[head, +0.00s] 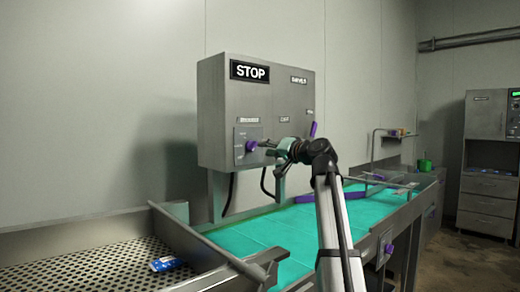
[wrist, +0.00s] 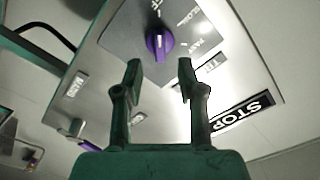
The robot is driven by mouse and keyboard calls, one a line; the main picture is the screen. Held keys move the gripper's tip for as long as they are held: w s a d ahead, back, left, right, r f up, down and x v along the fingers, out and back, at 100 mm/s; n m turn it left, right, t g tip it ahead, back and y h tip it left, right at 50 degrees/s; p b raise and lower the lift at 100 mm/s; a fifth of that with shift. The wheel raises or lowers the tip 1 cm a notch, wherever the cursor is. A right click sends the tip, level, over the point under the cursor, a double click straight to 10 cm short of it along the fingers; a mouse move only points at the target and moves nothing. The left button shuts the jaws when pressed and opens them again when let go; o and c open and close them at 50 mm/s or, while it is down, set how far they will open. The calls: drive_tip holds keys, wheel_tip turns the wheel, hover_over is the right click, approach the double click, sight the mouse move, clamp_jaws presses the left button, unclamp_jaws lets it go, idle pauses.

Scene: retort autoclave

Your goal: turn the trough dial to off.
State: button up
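A purple dial (head: 251,146) sits on a plate at the lower left of the grey control box (head: 222,110). In the wrist view the dial (wrist: 160,45) has a raised ridge running roughly up and down in the picture. Printed words ring it; one at the top edge seems to read OFF, others are tilted and partly unreadable. I cannot tell for sure which word the ridge points to. My gripper (head: 266,147) is in front of the dial. In the wrist view my gripper (wrist: 160,68) is open and empty, fingertips apart just short of the dial, which lies between their lines.
A STOP label (head: 250,71) is on the box and a purple lever (head: 313,129) is at its right. A teal-lined trough (head: 245,238) runs below. Another purple knob (head: 388,248) is on the trough's front. A blue packet (head: 166,263) lies on the perforated tray (head: 80,270).

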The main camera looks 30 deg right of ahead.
drive_tip(key=v, duration=0.6)
drive_tip(key=shift+s, duration=0.1)
